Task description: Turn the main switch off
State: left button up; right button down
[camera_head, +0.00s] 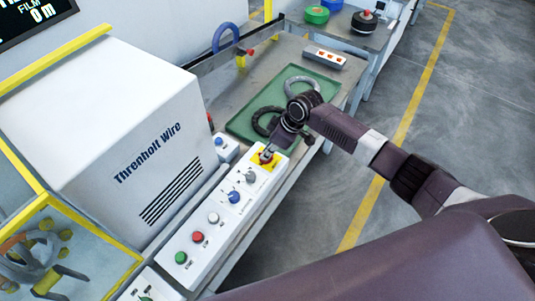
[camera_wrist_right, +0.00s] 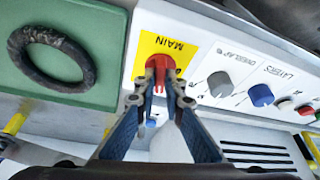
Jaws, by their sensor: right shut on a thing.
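The main switch is a red rotary knob (camera_wrist_right: 161,66) on a yellow plate (camera_wrist_right: 147,52) marked MAIN, at the end of the white control panel (camera_head: 217,221). My right gripper (camera_wrist_right: 163,88) is shut on the red knob, with one finger on each side of it. In the head view my right gripper (camera_head: 269,151) reaches down onto the yellow plate and hides most of the knob. The knob's exact angle is hard to tell. My left gripper is in neither view.
Beside the main switch sit a grey knob (camera_wrist_right: 221,84), a blue knob (camera_wrist_right: 261,95) and green, red and white buttons. A green tray (camera_head: 240,126) with dark and grey rings lies behind. A white machine (camera_head: 130,110) marked Threnholt Wire stands at left.

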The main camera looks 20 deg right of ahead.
jog(key=n+g+b, duration=0.1)
jog(key=n+b, duration=0.2)
jog(key=n+g+b, duration=0.1)
jog(key=n+b, duration=0.3)
jog(key=n+g+b, duration=0.2)
jog(key=n+b, duration=0.2)
jog(key=shift+w+f+y, duration=0.2)
jog(key=shift+w+y, duration=0.2)
jog(key=shift+r+n+g+h+b, duration=0.1)
jog(key=shift+n+g+h+b, duration=0.2)
jog(key=shift+n+b, duration=0.75)
jog(key=shift+r+n+g+h+b, duration=0.15)
jog(key=shift+n+g+b, duration=0.25)
jog(key=shift+n+b, duration=0.65)
jog(key=c, duration=2)
grip_release()
jog(key=shift+r, duration=0.1)
jog(key=v, duration=1.1)
jog(key=shift+w+d+r, duration=0.1)
jog(key=shift+w+r, duration=0.05)
jog(key=shift+r, duration=0.2)
